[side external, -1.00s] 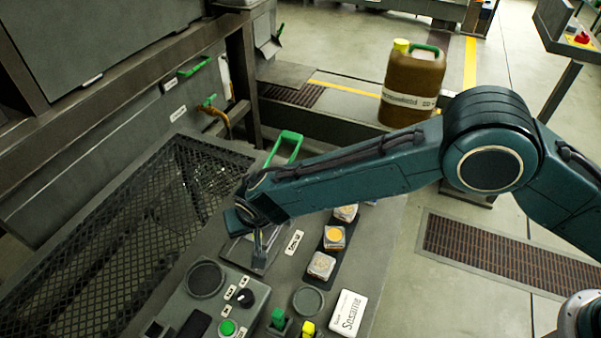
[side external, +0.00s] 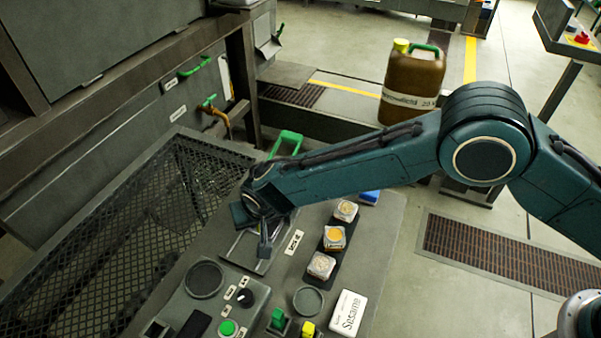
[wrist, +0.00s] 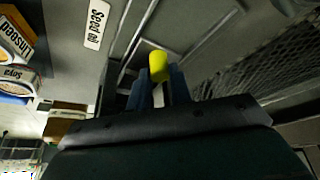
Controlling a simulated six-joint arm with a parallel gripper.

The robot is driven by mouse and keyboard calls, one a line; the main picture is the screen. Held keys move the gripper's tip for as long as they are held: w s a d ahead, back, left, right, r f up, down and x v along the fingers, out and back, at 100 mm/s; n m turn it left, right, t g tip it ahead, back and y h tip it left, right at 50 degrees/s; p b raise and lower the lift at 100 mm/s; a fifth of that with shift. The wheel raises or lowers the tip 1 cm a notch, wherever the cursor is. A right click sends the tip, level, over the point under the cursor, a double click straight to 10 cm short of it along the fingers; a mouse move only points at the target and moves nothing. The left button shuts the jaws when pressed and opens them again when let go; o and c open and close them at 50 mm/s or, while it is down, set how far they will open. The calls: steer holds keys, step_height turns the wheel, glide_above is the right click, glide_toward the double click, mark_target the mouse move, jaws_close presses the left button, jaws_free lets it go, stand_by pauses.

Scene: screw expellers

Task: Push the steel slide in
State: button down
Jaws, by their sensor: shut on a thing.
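My gripper (side external: 264,247) points down over the flat steel slide area (side external: 240,252) beside the white seed label (side external: 293,242). In the wrist view my gripper (wrist: 158,88) is shut on a yellow knob (wrist: 158,66), whose rounded end shows between the two fingers. In the side view the fingers and wrist hide the knob and part of the steel plate. A grey framed recess (wrist: 190,50) runs away from the fingers in the wrist view. I cannot tell how the knob joins the slide.
Several labelled seed cubes (side external: 334,237) stand in a row to the right. A panel with a black dial (side external: 244,297) and green button (side external: 227,327) lies in front. A mesh guard (side external: 120,240) stands left, a green handle (side external: 287,141) behind, and a white Sesame box (side external: 348,312) front right.

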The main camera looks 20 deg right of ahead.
steer(key=shift+w+d, duration=0.5)
steer(key=c, duration=1.3)
jaws_free()
steer(key=shift+d, duration=0.1)
steer(key=shift+o, duration=0.2)
